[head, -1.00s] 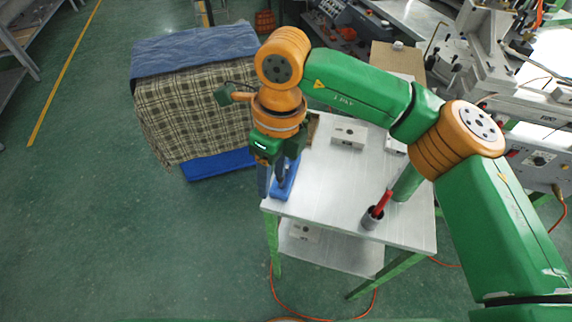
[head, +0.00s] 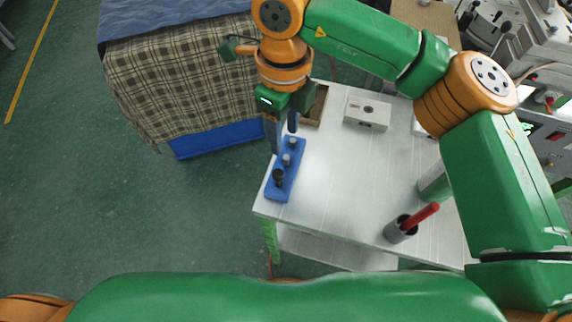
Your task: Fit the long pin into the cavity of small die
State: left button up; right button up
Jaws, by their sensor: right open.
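A blue holder (head: 275,193) stands at the table's left edge with several short upright pins in a row. A dark pin (head: 278,176) is at its near end, and a grey pin (head: 286,159) is in the middle. I cannot tell which is the long pin. My right gripper (head: 284,138) points down at the holder's far end, its fingers apart around or just above the far pin; contact is unclear. A pale grey block with a round dark hole, likely the small die (head: 367,110), lies at the table's back. My left gripper is out of view.
A grey cup (head: 399,230) with a red-handled tool stands at the table's front right. A brown tray (head: 314,106) lies behind the gripper. Another pale block is partly hidden by my right arm. The middle of the metal table (head: 335,180) is clear.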

aim_at(286, 157)
jog(key=shift+w+f+p, duration=0.1)
jog(key=shift+f+p, duration=0.2)
jog(key=shift+f, duration=0.15)
jog(key=f+p, duration=0.1)
jog(key=f, duration=0.1)
jog(key=f+p, duration=0.2)
jog(key=f, duration=0.1)
jog(key=shift+d+f, duration=0.2)
jog(key=shift+f, duration=0.5)
grip_shut()
